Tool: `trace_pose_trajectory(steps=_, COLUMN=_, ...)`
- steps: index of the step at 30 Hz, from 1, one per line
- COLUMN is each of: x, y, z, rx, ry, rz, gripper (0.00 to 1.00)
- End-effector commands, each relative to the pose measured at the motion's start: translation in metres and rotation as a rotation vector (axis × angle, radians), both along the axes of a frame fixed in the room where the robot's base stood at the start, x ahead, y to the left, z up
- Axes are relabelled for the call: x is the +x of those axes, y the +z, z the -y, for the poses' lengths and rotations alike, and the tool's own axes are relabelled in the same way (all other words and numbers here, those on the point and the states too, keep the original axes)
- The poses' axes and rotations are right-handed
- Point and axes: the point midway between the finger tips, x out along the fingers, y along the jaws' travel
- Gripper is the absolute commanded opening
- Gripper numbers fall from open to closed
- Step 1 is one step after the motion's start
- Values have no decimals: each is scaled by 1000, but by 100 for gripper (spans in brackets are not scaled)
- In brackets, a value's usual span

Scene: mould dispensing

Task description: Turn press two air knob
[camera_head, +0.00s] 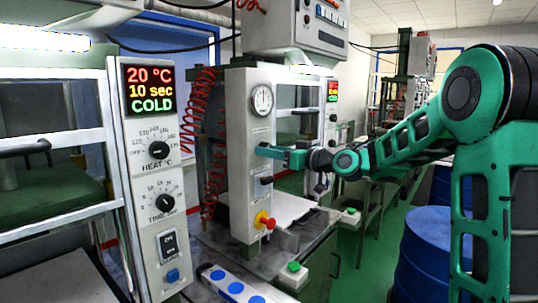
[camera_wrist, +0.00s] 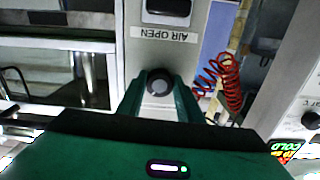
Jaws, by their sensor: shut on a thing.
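The press two column (camera_head: 236,150) stands mid-picture in the head view, a grey-white post with a round gauge (camera_head: 263,99) near its top. My gripper (camera_head: 268,150) reaches in from the right and is at the column's front, below the gauge. In the wrist view, my green fingers (camera_wrist: 160,88) are on both sides of a round black knob (camera_wrist: 158,81), shut on it. An upside-down "AIR OPEN" label (camera_wrist: 165,34) is just above the knob in that view. In the head view the gripper hides the knob.
A black switch (camera_head: 266,180) and a red-and-yellow button (camera_head: 265,220) sit lower on the column. Red coiled hoses (camera_head: 203,130) hang to its left. The press one panel (camera_head: 155,180) is nearer left. A blue drum (camera_head: 425,255) stands at the right.

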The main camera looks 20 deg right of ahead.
Motion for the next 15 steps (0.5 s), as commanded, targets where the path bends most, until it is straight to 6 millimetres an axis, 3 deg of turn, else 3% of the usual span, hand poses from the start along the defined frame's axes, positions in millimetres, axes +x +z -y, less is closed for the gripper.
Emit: trace_pose_trajectory(steps=15, x=0, y=0, z=2, rx=262, ry=-4, rz=-192, gripper=10)
